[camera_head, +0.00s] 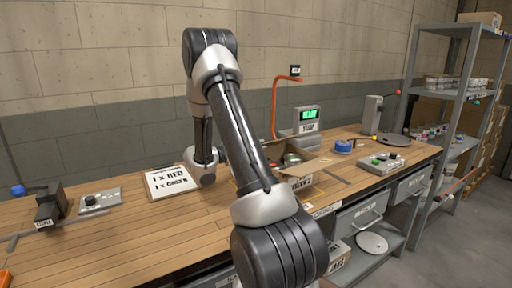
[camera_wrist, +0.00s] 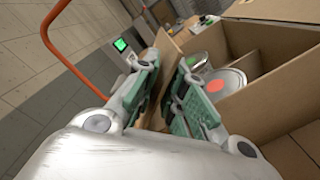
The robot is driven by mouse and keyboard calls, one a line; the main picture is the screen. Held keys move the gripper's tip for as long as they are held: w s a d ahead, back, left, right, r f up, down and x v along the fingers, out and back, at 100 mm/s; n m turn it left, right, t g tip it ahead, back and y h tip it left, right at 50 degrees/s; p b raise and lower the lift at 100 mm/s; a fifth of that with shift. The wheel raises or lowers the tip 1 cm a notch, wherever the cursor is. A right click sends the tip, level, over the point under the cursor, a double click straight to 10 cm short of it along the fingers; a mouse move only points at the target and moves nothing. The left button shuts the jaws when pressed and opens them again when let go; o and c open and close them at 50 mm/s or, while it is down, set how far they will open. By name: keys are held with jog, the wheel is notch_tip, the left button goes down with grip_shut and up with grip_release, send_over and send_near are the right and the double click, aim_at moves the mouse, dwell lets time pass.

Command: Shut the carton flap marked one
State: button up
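The open carton (camera_wrist: 275,98) fills the right side of the wrist view, with metal cans (camera_wrist: 222,82) inside, one bearing a red mark. A brown cardboard flap (camera_wrist: 165,48) stands up at the carton's near left edge; I can read no number on it. My gripper (camera_wrist: 168,75) has its two green-padded fingers a little apart, with this flap between them. I cannot tell whether the pads touch it. In the head view the carton (camera_head: 318,163) stands on the bench, partly behind my arm, which hides my gripper.
The wooden bench (camera_head: 120,235) carries an order sign (camera_head: 171,182) at left, a scale with a green display (camera_head: 308,115) behind the carton, a blue tape roll (camera_head: 343,146) and a button box (camera_head: 381,162) at right. An orange hose (camera_wrist: 75,62) arches left of my gripper.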

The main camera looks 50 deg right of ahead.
jog(key=shift+o, duration=0.6)
jog(key=shift+w+r, duration=0.1)
jog(key=shift+r, duration=0.05)
jog(key=shift+w+a, duration=0.1)
jog(key=shift+a, duration=0.1)
jog(key=v, duration=1.1)
jog(key=shift+a, duration=0.3)
